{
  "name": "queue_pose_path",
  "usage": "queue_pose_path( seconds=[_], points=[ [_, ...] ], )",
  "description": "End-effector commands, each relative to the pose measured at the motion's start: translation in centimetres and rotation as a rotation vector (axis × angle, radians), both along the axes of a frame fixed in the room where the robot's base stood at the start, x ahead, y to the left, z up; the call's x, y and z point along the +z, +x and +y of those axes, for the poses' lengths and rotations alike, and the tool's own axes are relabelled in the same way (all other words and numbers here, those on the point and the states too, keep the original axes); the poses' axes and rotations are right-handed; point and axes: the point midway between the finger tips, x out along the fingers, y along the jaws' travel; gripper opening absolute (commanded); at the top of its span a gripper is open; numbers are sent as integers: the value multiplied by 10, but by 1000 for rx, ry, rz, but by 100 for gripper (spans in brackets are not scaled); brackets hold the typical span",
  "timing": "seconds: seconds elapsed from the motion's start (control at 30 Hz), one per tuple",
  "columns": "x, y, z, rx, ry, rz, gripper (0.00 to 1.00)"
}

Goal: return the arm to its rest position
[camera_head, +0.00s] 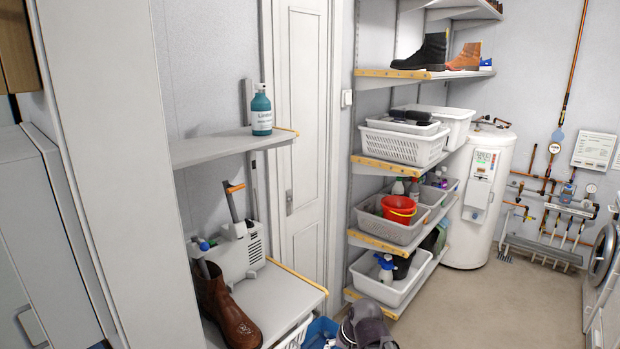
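My gripper is not clearly seen in the head view. A grey, rounded, jointed shape at the bottom edge, right of the blue bin, may be part of my arm, but it is cut off by the frame and I cannot tell. No fingertips show, and nothing is seen held.
At right are racks with a white basket (405,146), a red bucket (398,209) and a water heater (484,190). The floor (500,305) there is clear.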

Motion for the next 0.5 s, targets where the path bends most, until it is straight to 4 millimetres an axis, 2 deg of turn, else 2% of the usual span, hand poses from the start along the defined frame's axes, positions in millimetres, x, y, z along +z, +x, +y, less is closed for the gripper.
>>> queue_pose_path(
  seconds=[0.03,0.1,0.2,0.33,0.5],
  points=[
    [-4,-12,-21,32,-61,35,76],
    [-8,-27,-46,81,-138,88,76],
    [-11,-44,-72,132,-216,154,76],
    [-12,-57,-90,170,-269,206,76],
    [-12,-60,-96,181,-284,223,76]
  ],
)
